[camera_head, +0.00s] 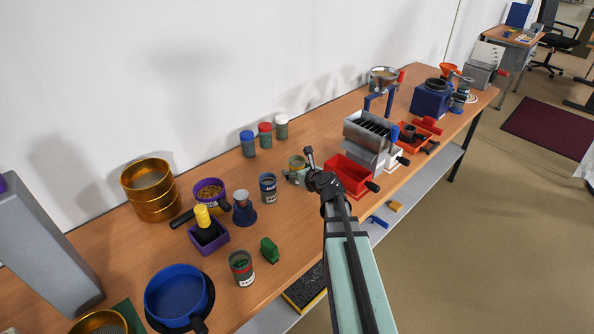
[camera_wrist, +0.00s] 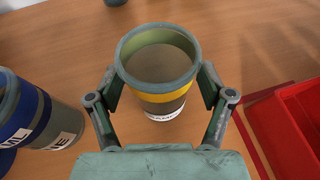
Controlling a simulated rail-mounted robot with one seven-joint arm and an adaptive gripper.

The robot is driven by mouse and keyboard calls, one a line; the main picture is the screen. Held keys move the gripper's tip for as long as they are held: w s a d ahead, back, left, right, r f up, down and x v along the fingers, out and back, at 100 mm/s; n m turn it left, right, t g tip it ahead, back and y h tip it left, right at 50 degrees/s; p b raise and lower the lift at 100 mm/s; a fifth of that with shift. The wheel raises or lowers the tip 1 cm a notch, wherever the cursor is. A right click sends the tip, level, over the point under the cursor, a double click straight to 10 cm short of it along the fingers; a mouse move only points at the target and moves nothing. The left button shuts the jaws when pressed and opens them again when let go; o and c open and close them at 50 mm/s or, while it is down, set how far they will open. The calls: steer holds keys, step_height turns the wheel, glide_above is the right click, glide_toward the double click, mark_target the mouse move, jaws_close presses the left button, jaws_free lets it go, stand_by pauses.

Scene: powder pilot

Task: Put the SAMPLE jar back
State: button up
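The SAMPLE jar (camera_wrist: 160,60) is open-topped and grey-green, with a yellow band and a white label partly readable at its front. In the head view the jar (camera_head: 296,162) is just beyond my gripper (camera_head: 297,177), its lower part hidden. In the wrist view my gripper (camera_wrist: 160,90) has one finger on each side of the jar, and both pads appear to touch its wall. The jar is upright. I cannot tell whether its base touches the table.
A blue-banded labelled jar (camera_head: 268,187) stands close to the left. A red drawer-like bin (camera_head: 349,175) is close to the right. Blue, red and white-capped jars (camera_head: 265,135) stand behind. A blue-based grey-topped item (camera_head: 243,210) and a green block (camera_head: 269,250) stand further left.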

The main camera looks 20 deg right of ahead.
steer(key=shift+r, duration=0.1)
steer(key=shift+s+r, duration=0.15)
steer(key=shift+s, duration=0.1)
steer(key=p+v, duration=0.5)
steer(key=v, duration=0.4)
steer(key=shift+r+p, duration=0.35)
steer(key=shift+p, duration=0.05)
steer(key=p+v, duration=0.2)
steer(key=p, duration=0.6)
steer(key=shift+s+f, duration=0.15)
steer(key=shift+f+p, duration=0.1)
steer(key=shift+p, duration=0.2)
steer(key=shift+d, duration=0.1)
